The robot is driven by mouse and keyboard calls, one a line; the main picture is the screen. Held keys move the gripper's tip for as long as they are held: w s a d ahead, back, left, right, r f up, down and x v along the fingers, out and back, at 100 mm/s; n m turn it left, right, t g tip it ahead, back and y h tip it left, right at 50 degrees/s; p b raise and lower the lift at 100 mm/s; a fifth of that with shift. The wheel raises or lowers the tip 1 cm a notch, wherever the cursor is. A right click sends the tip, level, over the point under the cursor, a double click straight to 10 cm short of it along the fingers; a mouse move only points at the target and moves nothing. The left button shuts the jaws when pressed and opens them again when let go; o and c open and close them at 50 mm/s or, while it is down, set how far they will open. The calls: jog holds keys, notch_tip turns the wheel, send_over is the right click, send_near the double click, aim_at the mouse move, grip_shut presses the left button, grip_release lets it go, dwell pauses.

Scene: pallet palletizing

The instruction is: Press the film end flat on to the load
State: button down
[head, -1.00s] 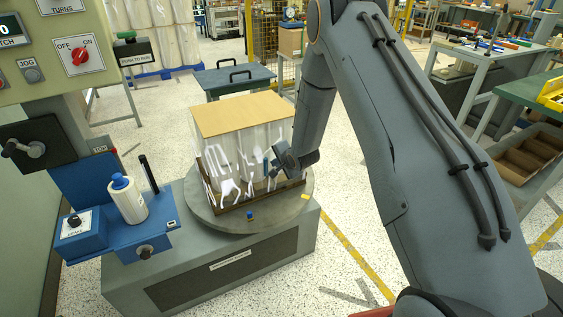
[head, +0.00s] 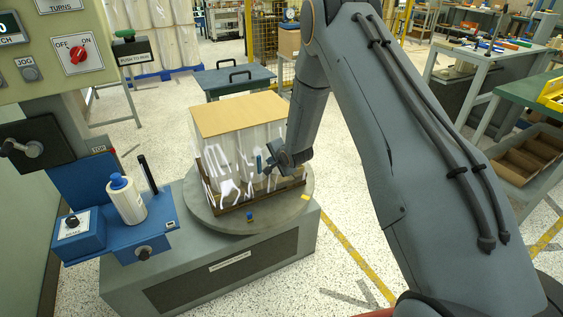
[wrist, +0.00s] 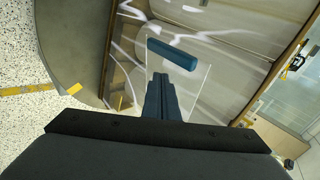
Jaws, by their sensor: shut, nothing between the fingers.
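The load (head: 240,150) is a block wrapped in clear, shiny film with a tan top sheet (head: 240,113). It stands on a round grey turntable (head: 215,217). My gripper (head: 270,170) is at the load's right-hand front face. In the wrist view my gripper (wrist: 161,85) has its fingers together, pointing at the wrapped face, with nothing visible between them. A clear film end (wrist: 195,90) with a blue strip (wrist: 171,54) along its edge lies just beyond the fingertips. The blue strip also shows in the head view (head: 259,164). I cannot tell whether the fingertips touch the film.
A yellow tag (head: 305,197) and a small blue piece (head: 250,216) are on the turntable. A grey table (head: 233,80) is behind the load.

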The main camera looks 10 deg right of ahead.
aim_at(266, 157)
jog(key=shift+w+a+b, duration=0.45)
jog(key=shift+w+a, duration=0.1)
jog(key=shift+w, duration=0.25)
jog(key=shift+w+a+b, duration=0.3)
jog(key=shift+w+b, duration=0.15)
jog(key=shift+w, duration=0.2)
jog(key=s+d+p, duration=0.3)
jog(key=s+d, duration=0.1)
jog(key=s, duration=0.1)
jog(key=shift+s+d, duration=0.25)
jog(key=shift+d, duration=0.05)
jog(key=shift+r, duration=0.1)
